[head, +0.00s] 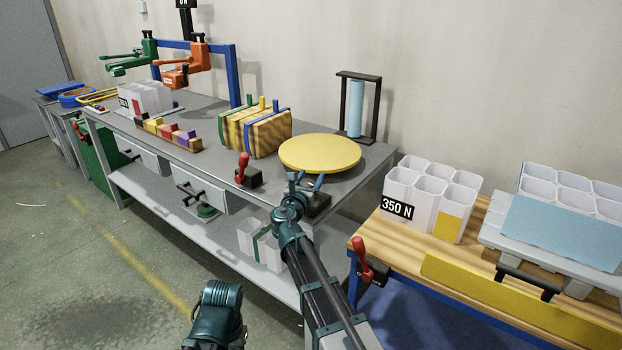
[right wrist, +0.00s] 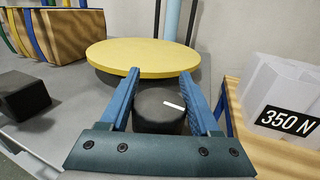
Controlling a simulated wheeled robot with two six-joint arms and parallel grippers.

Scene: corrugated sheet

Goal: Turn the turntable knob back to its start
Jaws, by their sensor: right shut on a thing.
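The turntable is a round yellow disc (head: 320,152) at the right end of the grey workbench; it also shows in the right wrist view (right wrist: 143,58). The knob (right wrist: 160,112) is a dark round cylinder in front of the disc. A short white mark on its top runs from upper left to lower right. My right gripper (head: 306,181) reaches over the bench's front edge. In the right wrist view its blue fingers (right wrist: 160,76) lie on both sides of the knob, shut on it. No fingers of my left gripper show.
A block with a red lever (head: 244,170) stands left of the knob. A striped wooden block (head: 257,133) is behind it. To the right, a wooden table carries white cups marked 350 N (head: 398,207). A black stand with a blue cylinder (head: 356,108) rises behind the disc.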

